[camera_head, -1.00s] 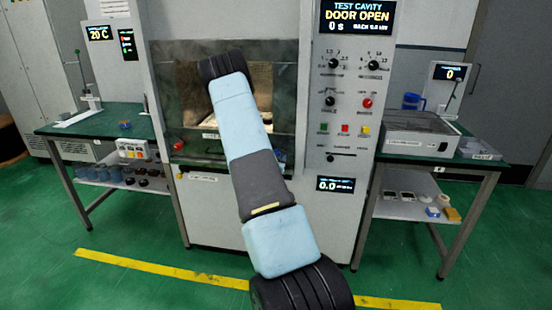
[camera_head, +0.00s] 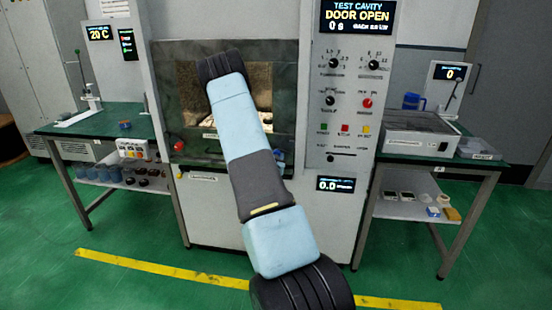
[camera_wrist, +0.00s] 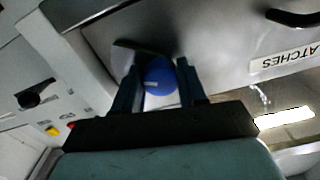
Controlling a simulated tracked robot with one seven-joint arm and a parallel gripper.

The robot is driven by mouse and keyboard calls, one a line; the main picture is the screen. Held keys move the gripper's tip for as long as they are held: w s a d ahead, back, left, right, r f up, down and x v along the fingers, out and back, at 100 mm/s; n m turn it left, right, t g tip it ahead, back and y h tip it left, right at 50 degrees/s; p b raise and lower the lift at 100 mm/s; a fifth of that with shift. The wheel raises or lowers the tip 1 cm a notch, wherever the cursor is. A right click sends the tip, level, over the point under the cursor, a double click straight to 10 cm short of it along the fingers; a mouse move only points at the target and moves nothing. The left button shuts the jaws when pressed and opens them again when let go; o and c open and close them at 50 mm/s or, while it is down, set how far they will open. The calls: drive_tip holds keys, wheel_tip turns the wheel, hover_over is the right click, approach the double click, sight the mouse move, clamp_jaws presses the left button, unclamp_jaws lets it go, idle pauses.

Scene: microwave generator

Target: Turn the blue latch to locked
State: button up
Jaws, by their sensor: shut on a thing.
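The blue latch (camera_wrist: 159,76) is a round blue knob with a pale mark on its face, set by a metal plate on the grey panel. In the wrist view my gripper (camera_wrist: 157,80) has one finger on each side of it and is shut on it. In the head view my arm covers the gripper; a small bit of blue (camera_head: 281,156) shows beside the arm at the lower right of the cavity opening. The display (camera_head: 357,15) reads "DOOR OPEN".
The control panel (camera_head: 345,110) with knobs and coloured buttons is right of the cavity. A red knob (camera_head: 178,145) sits at the cavity's lower left. Green-topped tables stand on the left (camera_head: 85,122) and right (camera_head: 425,158).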

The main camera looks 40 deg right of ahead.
drive_tip(key=n, duration=0.5)
drive_tip(key=shift+n, duration=0.3)
drive_tip(key=n, duration=0.5)
drive_tip(key=shift+a+f+n, duration=0.1)
drive_tip(key=shift+n, duration=0.2)
drive_tip(key=o, duration=1)
drive_tip(key=shift+o, duration=0.2)
drive_tip(key=v, duration=1.3)
drive_tip(key=shift+s+a, duration=0.25)
drive_tip(key=shift+w, duration=0.1)
